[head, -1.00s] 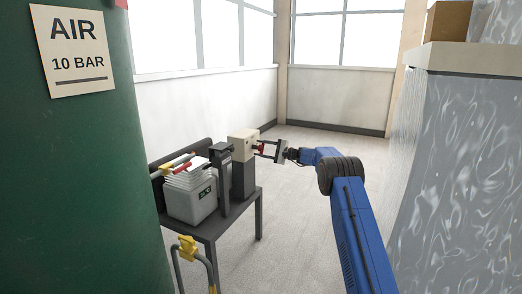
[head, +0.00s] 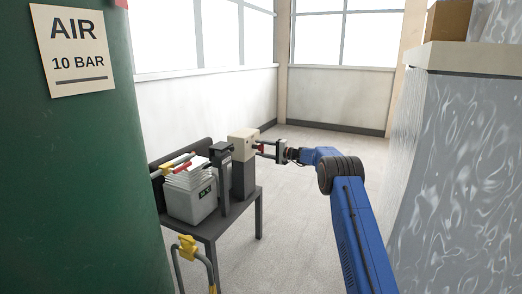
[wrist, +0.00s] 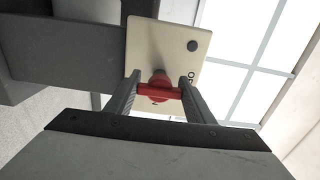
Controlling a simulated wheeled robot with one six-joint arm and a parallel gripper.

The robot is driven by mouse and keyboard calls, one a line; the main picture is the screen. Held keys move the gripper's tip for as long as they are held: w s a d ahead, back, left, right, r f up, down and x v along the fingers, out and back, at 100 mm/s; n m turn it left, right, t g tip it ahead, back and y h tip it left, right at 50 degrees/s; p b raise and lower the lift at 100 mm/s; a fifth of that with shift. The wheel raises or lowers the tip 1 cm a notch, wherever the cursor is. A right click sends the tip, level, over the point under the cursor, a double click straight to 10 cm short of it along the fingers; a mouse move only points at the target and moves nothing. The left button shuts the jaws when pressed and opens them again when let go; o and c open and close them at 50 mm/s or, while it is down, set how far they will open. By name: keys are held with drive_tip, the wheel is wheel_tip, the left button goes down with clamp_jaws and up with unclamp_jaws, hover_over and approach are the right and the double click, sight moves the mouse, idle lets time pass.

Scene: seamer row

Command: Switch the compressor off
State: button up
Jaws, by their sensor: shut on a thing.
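A cream switch box (head: 243,138) stands on a dark post on the small table, left of centre in the head view. It carries a red rotary handle (head: 260,148) on its right face. In the wrist view the switch box (wrist: 174,45) fills the upper middle, with the red handle (wrist: 159,92) between my fingertips. My gripper (head: 265,150) reaches it from the right and is shut on the handle. In the wrist view my gripper (wrist: 161,92) has a finger on each side of it. The lettering on the box is partly hidden, with "O" and part of another letter showing.
A dark table (head: 236,208) also holds a pale bin (head: 190,203) of papers and a dark upright device (head: 222,170). A wrapped stack (head: 450,160) stands at right.

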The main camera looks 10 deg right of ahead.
drive_tip(key=shift+f, duration=0.15)
drive_tip(key=o, duration=1.1)
drive_tip(key=shift+c, duration=0.2)
drive_tip(key=v, duration=1.7)
drive_tip(key=shift+s+d, duration=0.15)
